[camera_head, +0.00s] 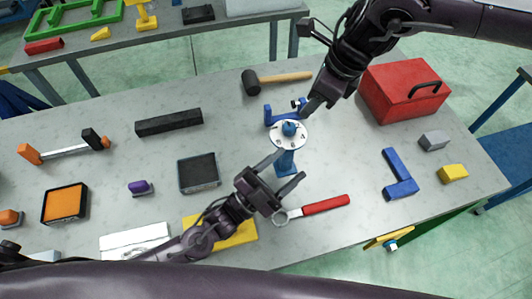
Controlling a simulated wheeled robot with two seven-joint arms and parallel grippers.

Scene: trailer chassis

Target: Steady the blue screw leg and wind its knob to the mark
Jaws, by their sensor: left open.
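The blue screw leg (285,164) stands upright on the grey table near the middle. A white dial disc (281,141) with dark marks sits on top of it. The blue knob (289,128) is at the disc's centre. My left gripper (293,164) is open, with its two fingers reaching toward the leg's post from the lower left. The post appears between the fingertips; I cannot tell whether they touch it. My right gripper (316,105) is just above and right of the knob, apart from it in the picture. Whether its jaws are open is unclear.
A blue bracket (269,116) stands close behind the disc. A mallet (285,77) lies further back. A red-handled wrench (325,205) lies in front, near my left gripper. A dark box (199,174) is left.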

